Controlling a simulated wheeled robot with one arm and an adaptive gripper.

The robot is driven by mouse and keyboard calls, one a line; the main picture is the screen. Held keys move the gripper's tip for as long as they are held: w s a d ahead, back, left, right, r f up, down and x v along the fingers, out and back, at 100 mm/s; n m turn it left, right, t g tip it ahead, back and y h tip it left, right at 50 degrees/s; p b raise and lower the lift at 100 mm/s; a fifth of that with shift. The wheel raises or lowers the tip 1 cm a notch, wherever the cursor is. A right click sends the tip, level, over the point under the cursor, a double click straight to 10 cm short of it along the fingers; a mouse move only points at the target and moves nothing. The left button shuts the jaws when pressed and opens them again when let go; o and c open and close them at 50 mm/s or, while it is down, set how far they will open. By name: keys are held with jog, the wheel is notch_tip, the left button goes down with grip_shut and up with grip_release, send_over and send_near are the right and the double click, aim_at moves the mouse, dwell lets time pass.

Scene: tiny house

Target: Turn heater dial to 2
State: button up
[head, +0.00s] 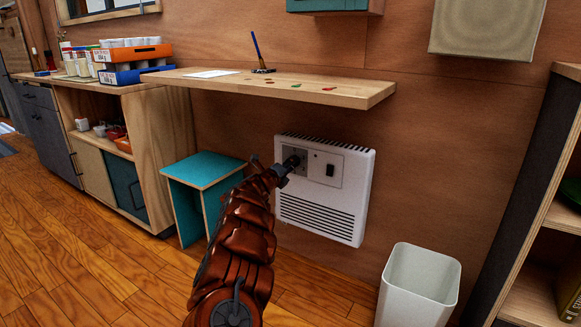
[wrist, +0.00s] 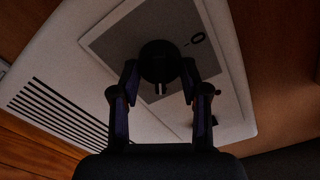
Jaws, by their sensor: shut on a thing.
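The heater (head: 322,205) is a white wall unit with a grey control panel and louvre slots. It sits below the wooden shelf, and it also fills much of the wrist view (wrist: 60,70). The heater dial (wrist: 159,62) is a round black knob with a light pointer mark facing down in the wrist view. A "0" mark shows on the panel to the right of the dial; other numbers are hidden or too dark to read. My gripper (wrist: 159,88) is shut on the dial, one finger on each side. In the head view my gripper (head: 290,163) hides most of the dial.
A wooden shelf (head: 350,92) juts out above the heater. A teal stool (head: 203,172) stands left of it, and a white bin (head: 418,285) stands to the right. A black switch (head: 330,170) sits on the heater's panel. A shelf unit (head: 535,260) stands at the far right.

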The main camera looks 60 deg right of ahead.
jog(key=o, duration=1.1)
jog(key=shift+s+a, duration=0.15)
jog(key=shift+a, duration=2.85)
jog(key=shift+s+a, duration=0.1)
jog(key=shift+a, duration=2.85)
